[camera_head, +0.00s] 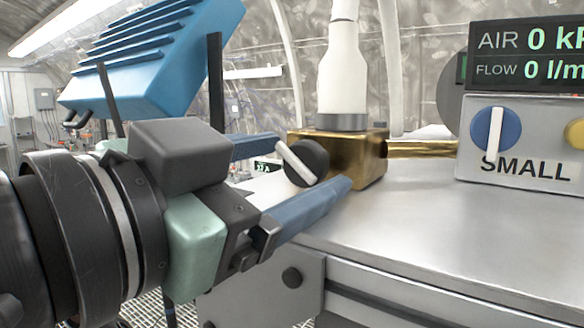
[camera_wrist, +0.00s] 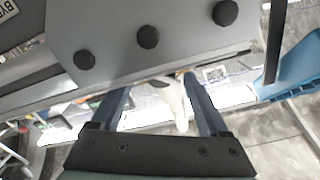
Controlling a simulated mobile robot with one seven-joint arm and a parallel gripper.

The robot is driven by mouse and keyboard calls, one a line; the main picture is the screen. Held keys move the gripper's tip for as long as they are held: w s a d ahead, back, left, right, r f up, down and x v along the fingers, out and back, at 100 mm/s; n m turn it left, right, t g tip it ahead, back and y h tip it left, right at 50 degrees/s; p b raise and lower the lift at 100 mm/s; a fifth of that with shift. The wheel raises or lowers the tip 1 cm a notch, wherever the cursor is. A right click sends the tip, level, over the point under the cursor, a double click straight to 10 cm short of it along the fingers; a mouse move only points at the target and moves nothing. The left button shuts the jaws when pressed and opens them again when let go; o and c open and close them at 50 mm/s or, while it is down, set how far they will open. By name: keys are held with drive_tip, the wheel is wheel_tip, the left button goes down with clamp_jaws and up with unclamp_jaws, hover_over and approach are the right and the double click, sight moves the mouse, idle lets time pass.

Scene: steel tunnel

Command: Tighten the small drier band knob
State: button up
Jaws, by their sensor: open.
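A round black knob (camera_head: 310,158) with a white bar across its face sits on the left side of a brass block (camera_head: 362,160). A white column rises from that block. My gripper (camera_head: 312,163) is open, with one blue finger at the upper left of the knob and the other below right of it. The knob appears between the fingers; contact cannot be told. In the wrist view a white bar (camera_wrist: 177,105) shows between the fingers of my gripper (camera_wrist: 155,84), and the knob is hard to make out. A blue dial (camera_head: 496,128) with a white pointer is on the panel marked SMALL.
The steel bench top (camera_head: 420,205) is clear in front of the brass block. A control box (camera_head: 520,166) with an AIR and FLOW display stands at the right. A ribbed blue body (camera_head: 150,55) is at the upper left. Black round fasteners (camera_wrist: 148,37) stud the grey bench side.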

drive_tip(key=v, duration=1.3)
